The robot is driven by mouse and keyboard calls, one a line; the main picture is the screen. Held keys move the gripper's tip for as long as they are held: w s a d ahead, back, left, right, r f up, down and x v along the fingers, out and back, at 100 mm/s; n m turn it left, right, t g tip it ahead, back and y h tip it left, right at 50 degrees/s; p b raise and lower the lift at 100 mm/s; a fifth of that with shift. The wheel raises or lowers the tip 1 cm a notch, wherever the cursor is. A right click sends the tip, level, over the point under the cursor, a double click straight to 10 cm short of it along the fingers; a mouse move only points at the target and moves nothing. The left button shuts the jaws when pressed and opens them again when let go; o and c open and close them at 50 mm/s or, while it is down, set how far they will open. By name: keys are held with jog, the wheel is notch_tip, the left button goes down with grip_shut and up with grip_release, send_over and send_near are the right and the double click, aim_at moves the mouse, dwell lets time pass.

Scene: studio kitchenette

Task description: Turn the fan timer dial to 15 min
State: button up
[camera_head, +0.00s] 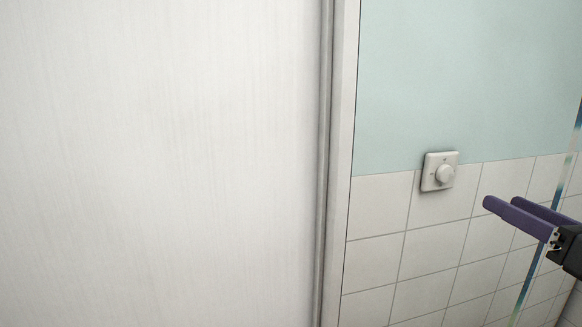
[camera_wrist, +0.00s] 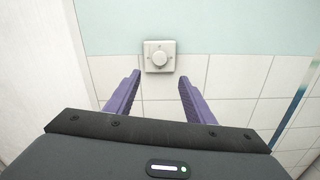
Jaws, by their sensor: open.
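The fan timer dial (camera_head: 445,173) is a round white knob on a square white wall plate (camera_head: 429,178), mounted where the tiles meet the pale blue wall. In the wrist view the dial (camera_wrist: 160,59) shows straight ahead, just beyond and between the fingertips. The dial's markings are too small to read, so its setting cannot be told. My gripper (camera_head: 500,203) has two purple fingers and is open and empty. It is to the right of the dial in the head view, apart from it. Both fingers (camera_wrist: 160,82) also show in the wrist view, spread on either side of the plate's lower edge.
A large white door or panel (camera_head: 160,160) fills the left, with a grey edge strip and a pale frame (camera_head: 340,170) beside it. White tiles (camera_head: 430,250) cover the lower wall. A narrow multicoloured strip (camera_head: 564,170) runs down the wall at right. The space before the dial looks clear.

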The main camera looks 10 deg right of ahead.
aim_at(447, 176)
jog(key=shift+w, duration=0.1)
jog(key=shift+w+a, duration=0.2)
jog(key=shift+w, duration=6.65)
jog(key=shift+c, duration=0.2)
jog(key=c, duration=1)
jog(key=shift+n, duration=1)
